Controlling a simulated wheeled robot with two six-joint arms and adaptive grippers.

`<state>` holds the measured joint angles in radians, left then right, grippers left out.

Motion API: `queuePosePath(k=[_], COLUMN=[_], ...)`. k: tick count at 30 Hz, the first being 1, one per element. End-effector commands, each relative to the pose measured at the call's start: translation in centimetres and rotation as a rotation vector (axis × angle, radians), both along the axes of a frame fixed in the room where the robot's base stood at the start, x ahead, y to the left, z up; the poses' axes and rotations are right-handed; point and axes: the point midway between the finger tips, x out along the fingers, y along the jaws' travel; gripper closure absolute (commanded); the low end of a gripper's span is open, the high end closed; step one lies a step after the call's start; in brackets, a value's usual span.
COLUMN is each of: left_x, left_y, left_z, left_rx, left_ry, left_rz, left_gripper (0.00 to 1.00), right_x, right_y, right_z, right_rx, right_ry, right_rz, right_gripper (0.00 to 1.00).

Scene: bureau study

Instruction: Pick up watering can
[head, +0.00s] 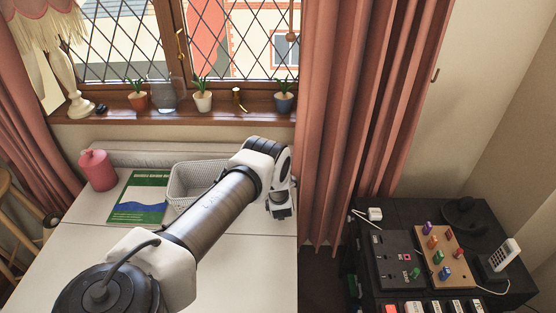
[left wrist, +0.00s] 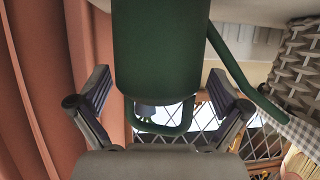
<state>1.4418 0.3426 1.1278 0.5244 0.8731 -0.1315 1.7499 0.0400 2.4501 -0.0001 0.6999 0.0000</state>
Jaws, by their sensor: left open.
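A dark green watering can (left wrist: 155,50) fills the top middle of the left wrist view. Its green loop handle (left wrist: 165,130) points toward my palm, and its thin spout (left wrist: 245,78) slants off to the right. My left gripper (left wrist: 158,78) is open, one finger on each side of the can, with gaps visible at both sides. In the head view my left gripper (head: 280,208) is at the right end of the white table, pointing down beside the curtain. The can is hidden there. My right gripper is not in view.
A white wicker basket (head: 188,184), a green book (head: 140,198) and a red canister (head: 97,170) are on the white table (head: 250,275). Pink curtains (head: 340,120) hang close to my left gripper. Potted plants (head: 203,100) line the windowsill. A black cabinet with devices (head: 430,215) stands right.

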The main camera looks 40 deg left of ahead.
Motion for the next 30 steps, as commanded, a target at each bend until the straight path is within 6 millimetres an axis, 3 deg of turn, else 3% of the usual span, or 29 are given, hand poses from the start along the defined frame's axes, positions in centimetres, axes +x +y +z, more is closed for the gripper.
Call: queuePosePath(k=[2, 9, 21, 25, 30], left_x=[0.0, 0.0, 0.1, 0.2, 0.2], left_y=[0.0, -0.1, 0.0, -0.1, 0.0], left_z=[0.0, 0.0, 0.9, 3.0, 7.2], left_rx=[0.0, 0.0, 0.001, -0.001, -0.002], left_ry=[0.0, -0.001, -0.004, -0.005, -0.007], left_rz=[-0.001, -0.001, 0.0, 0.0, 0.0], left_gripper=[0.0, 0.78, 0.79, 0.79, 0.79], right_x=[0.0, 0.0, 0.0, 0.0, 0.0], right_y=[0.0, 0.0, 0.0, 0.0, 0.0], right_z=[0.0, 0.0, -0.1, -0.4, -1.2], right_rx=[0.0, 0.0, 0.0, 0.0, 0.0], right_ry=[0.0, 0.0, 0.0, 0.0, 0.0], right_rz=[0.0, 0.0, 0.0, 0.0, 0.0], right_gripper=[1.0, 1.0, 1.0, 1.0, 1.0])
